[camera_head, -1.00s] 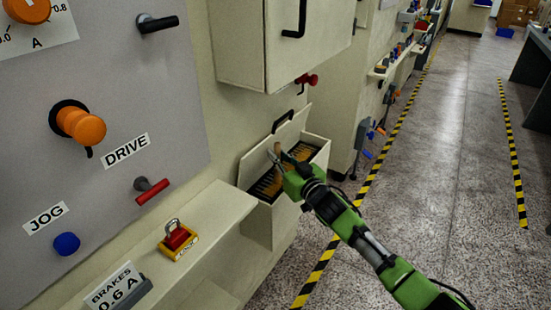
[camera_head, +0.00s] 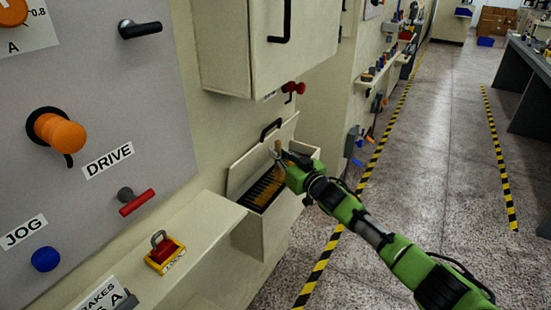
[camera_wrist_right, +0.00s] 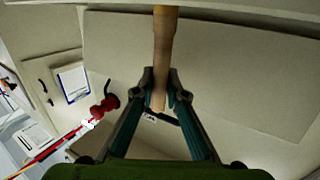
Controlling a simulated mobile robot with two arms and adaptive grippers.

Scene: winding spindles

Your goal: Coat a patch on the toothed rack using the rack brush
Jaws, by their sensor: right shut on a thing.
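The toothed rack (camera_head: 262,191) shows as a row of dark teeth inside a pale box with its lid open, in the head view. My right gripper (camera_head: 281,160) is over the far part of this box, shut on the wooden handle of the rack brush (camera_head: 278,147). The handle also shows between the fingers in the right wrist view (camera_wrist_right: 164,45). The brush head is hidden or too small to make out, so I cannot tell whether it touches the teeth. My left gripper is not in view.
The open lid (camera_head: 250,160) with a black handle leans against the wall behind the box. A cabinet (camera_head: 245,50) hangs above, with a red knob (camera_head: 293,87) at its lower corner. A shelf (camera_head: 205,225) juts out at left.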

